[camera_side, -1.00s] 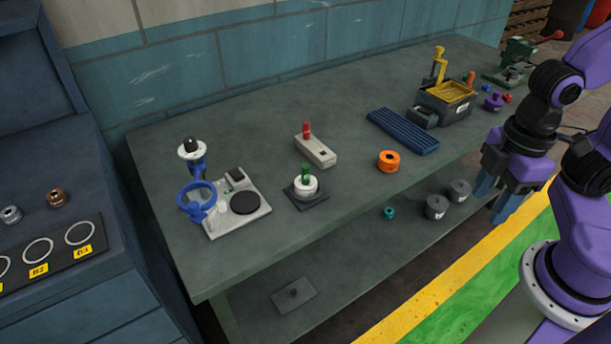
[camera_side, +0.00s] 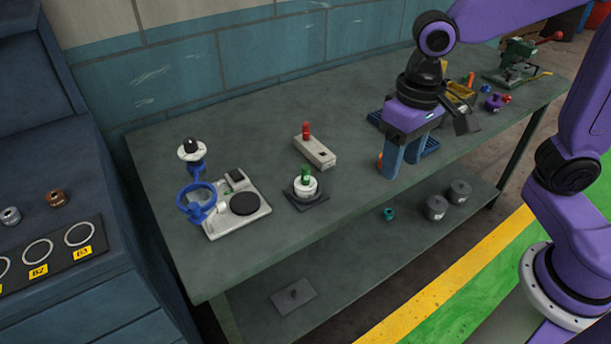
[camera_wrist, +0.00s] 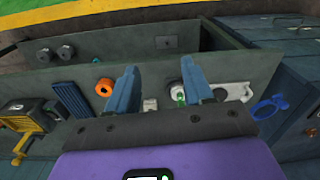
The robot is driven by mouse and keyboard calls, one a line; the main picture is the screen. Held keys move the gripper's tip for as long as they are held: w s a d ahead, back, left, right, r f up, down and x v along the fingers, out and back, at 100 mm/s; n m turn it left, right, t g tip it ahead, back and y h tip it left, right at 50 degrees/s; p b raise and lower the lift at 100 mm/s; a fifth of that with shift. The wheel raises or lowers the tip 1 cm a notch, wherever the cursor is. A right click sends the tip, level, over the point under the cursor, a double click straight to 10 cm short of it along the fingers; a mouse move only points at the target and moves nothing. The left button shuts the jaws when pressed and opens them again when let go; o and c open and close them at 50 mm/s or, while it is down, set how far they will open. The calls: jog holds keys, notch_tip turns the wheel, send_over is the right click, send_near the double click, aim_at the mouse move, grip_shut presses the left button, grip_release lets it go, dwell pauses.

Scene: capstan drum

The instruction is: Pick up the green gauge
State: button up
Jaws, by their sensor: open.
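The green gauge (camera_side: 306,173) stands upright in a white round collar (camera_side: 306,188) on a dark square plate, near the front edge of the bench. In the wrist view the green gauge (camera_wrist: 180,97) shows just beside the right finger, its lower part in the white collar. My gripper (camera_side: 400,168) is open and empty, pointing down above the bench to the right of the gauge.
A red-handled piece (camera_side: 307,130) stands in a grey block behind the gauge. A grey base with a dark disc (camera_side: 245,203) and a blue ring stand (camera_side: 196,200) are to the left. An orange ring (camera_wrist: 104,87) lies near my gripper, by the blue ribbed tray (camera_wrist: 70,100).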

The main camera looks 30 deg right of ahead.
jog(key=w+a+m, duration=0.5)
jog(key=w+m, duration=0.5)
jog(key=w, duration=0.2)
jog(key=m, duration=0.9)
send_over(305, 167)
jog(key=shift+m, duration=0.3)
jog(key=f, duration=1.1)
jog(key=shift+w+d+f, duration=0.2)
jog(key=shift+w+f, duration=0.15)
jog(key=shift+s+a+f, duration=0.1)
jog(key=shift+s+f, duration=0.05)
jog(key=shift+f, duration=1.15)
jog(key=shift+s+f, duration=0.15)
jog(key=shift+f, duration=1.15)
jog(key=shift+c, duration=0.3)
grip_shut()
